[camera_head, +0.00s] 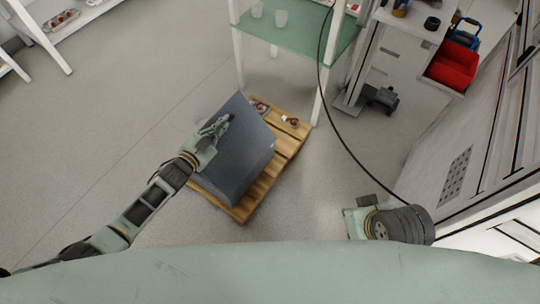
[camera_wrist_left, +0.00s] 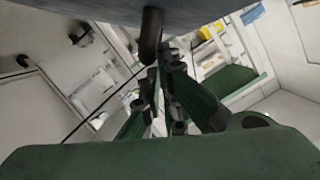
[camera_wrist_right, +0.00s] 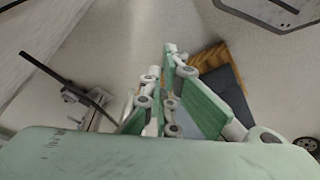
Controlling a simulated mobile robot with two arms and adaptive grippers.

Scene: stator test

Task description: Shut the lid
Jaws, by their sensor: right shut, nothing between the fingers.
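A dark grey box (camera_head: 235,150) with a broad, flat top stands on a wooden pallet (camera_head: 262,188). Its top looks closed, but I cannot make out a lid seam. My left gripper (camera_head: 226,121) is over the box's top near its far side. In the left wrist view a dark grey surface (camera_wrist_left: 225,12) spans the top edge, with a dark stub (camera_wrist_left: 151,36) hanging from it beside the fingertips; I cannot tell whether they touch. The left fingers look shut together. My right gripper (camera_wrist_right: 161,62) is shut and empty, away from the box.
Small red-and-metal parts (camera_head: 290,121) lie on the pallet's far end. A green-topped table (camera_head: 300,40) stands behind it. A red bin (camera_head: 452,66) and white cabinets are at the right. A black cable (camera_head: 345,140) hangs right of the pallet. The floor (camera_head: 90,130) at left is clear.

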